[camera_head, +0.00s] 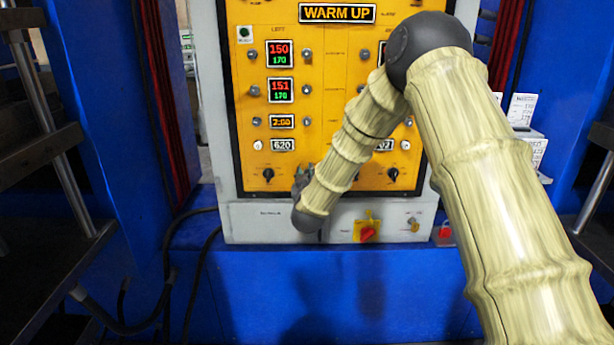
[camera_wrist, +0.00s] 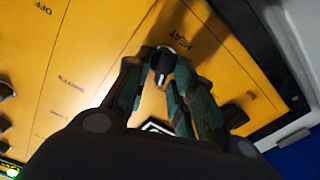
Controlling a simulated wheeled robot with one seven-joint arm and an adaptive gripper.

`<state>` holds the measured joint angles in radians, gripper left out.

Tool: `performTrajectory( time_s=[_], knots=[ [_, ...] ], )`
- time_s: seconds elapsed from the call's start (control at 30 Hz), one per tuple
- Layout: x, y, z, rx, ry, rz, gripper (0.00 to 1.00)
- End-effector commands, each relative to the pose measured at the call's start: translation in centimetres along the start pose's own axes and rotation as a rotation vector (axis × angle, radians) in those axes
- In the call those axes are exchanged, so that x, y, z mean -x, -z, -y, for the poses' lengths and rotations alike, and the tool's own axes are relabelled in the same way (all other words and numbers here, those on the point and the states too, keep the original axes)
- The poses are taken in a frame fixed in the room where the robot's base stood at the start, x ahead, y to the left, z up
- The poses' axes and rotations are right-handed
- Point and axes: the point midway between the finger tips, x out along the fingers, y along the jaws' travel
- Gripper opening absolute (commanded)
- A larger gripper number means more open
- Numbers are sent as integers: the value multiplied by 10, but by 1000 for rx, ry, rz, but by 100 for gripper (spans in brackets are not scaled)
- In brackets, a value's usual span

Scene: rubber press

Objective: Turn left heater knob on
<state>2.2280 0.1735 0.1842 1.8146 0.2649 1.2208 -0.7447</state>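The yellow control panel (camera_head: 328,60) faces me, with its left section marked LEFT. In the wrist view a black knob (camera_wrist: 163,64) with a white pointer sits between my fingertips, beside the lettering HEAT (camera_wrist: 190,45). My gripper (camera_head: 302,178) is at the bottom row of the left section in the head view, where it hides this knob. In the wrist view my gripper (camera_wrist: 163,75) has one finger on each side of the knob, apart from each other. Whether the fingers touch the knob is hard to tell.
Another black knob (camera_head: 268,175) is just left of my gripper, with a white counter (camera_head: 283,145) above. A red rotary switch (camera_head: 368,233) is on the grey lower strip. Temperature displays (camera_head: 279,53) are lit higher up. Blue machine walls (camera_head: 110,120) flank the panel.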

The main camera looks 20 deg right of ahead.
Motion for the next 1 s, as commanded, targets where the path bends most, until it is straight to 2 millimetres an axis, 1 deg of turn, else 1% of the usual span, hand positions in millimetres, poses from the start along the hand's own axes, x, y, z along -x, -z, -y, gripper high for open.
performTrajectory(
  time_s=[0.17,0.37,1.0],
  knots=[
    [0,0,0,-15,0,0,1],
    [0,-1,-2,-94,-1,-1,1],
    [0,-4,-8,-603,-2,-2,1]
  ],
)
